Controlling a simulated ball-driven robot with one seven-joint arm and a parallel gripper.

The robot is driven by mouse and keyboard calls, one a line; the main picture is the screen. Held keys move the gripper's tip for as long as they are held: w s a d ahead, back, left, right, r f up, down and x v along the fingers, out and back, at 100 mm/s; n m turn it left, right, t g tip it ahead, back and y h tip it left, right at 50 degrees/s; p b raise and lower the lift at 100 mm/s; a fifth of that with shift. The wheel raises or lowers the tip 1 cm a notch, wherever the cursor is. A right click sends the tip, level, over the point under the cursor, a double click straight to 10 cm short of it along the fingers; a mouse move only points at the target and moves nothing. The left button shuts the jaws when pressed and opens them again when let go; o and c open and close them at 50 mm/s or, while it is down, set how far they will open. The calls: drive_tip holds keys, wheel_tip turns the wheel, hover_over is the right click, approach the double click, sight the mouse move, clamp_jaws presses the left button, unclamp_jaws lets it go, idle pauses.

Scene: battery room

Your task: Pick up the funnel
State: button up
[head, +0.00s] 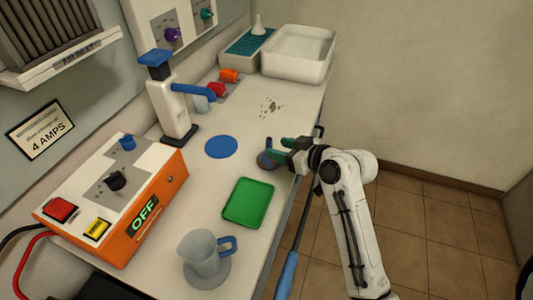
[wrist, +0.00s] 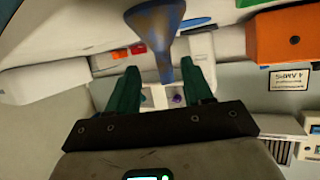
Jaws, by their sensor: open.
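A blue funnel (wrist: 155,22) shows large at the top middle of the wrist view, its wide cone upward in the picture and its spout reaching down near the right fingertip. In the head view, the blue-grey round shape at my fingertips looks like this funnel (head: 264,160), partly hidden by my gripper. My gripper (head: 274,149) has green fingers and is at the counter's right edge. In the wrist view my gripper (wrist: 162,80) is open, with a gap between its fingers. I cannot tell whether a finger touches the funnel.
An orange charger (head: 150,210) marked OFF and a white stand (head: 172,105) are to the left. A white basin (head: 299,52) is at the back.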

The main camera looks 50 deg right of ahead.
drive_tip(key=x, duration=0.2)
drive_tip(key=p+x, duration=0.1)
drive_tip(key=x, duration=0.2)
drive_tip(key=shift+w+a+r, duration=0.1)
drive_tip(key=shift+w+a, duration=0.1)
drive_tip(key=shift+w, duration=0.2)
drive_tip(key=shift+w+f, duration=0.25)
drive_tip(key=shift+w, duration=0.1)
drive_tip(key=shift+c, duration=0.5)
clamp_jaws()
